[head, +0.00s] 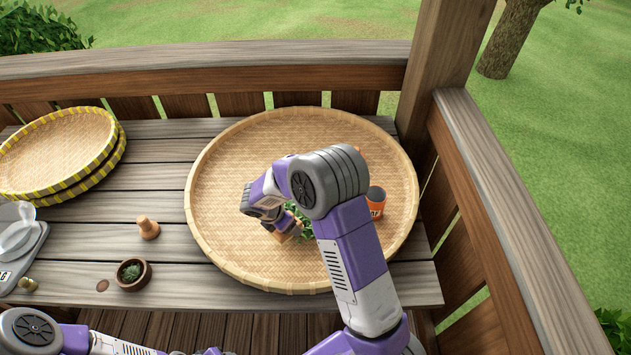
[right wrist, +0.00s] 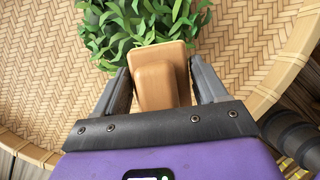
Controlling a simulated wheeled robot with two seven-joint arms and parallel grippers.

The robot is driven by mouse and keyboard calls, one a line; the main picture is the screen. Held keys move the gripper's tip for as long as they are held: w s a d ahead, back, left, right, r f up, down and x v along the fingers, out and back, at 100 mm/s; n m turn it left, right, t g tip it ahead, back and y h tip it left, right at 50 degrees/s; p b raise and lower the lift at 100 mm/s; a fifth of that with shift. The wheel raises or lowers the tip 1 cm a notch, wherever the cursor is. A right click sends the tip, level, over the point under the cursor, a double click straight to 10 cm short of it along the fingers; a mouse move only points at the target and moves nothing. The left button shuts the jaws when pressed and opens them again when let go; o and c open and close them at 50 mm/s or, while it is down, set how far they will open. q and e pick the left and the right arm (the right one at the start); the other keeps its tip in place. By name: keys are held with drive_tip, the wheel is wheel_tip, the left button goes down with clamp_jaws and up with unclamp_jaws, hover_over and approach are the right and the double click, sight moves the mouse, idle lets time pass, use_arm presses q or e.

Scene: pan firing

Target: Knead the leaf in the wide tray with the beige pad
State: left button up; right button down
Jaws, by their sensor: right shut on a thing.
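The wide tray (head: 235,170) is a large round woven basket tray on the wooden table. A pile of green leaf (head: 304,222) lies in it, partly hidden behind my right arm; it also shows in the right wrist view (right wrist: 125,25). My right gripper (head: 278,222) is over the tray, shut on the beige pad (head: 284,235). In the right wrist view the pad (right wrist: 160,88) sits between the two fingers, with its far edge against or over the near side of the leaf. I cannot tell how firmly it touches. My left gripper is not in view; only parts of that arm show at the bottom left.
An orange container (head: 377,203) with a dark top stands in the tray, right of my arm. Two stacked yellow-rimmed trays (head: 62,150), a scale (head: 22,245), a wooden stamp-like piece (head: 148,228) and a small bowl (head: 133,274) are to the left. A post (head: 440,75) and railing bound the right.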

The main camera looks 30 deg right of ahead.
idle(0.3)
wheel_tip(320, 180, up, 2)
drive_tip(key=shift+r+p, duration=0.1)
drive_tip(key=shift+p, duration=0.8)
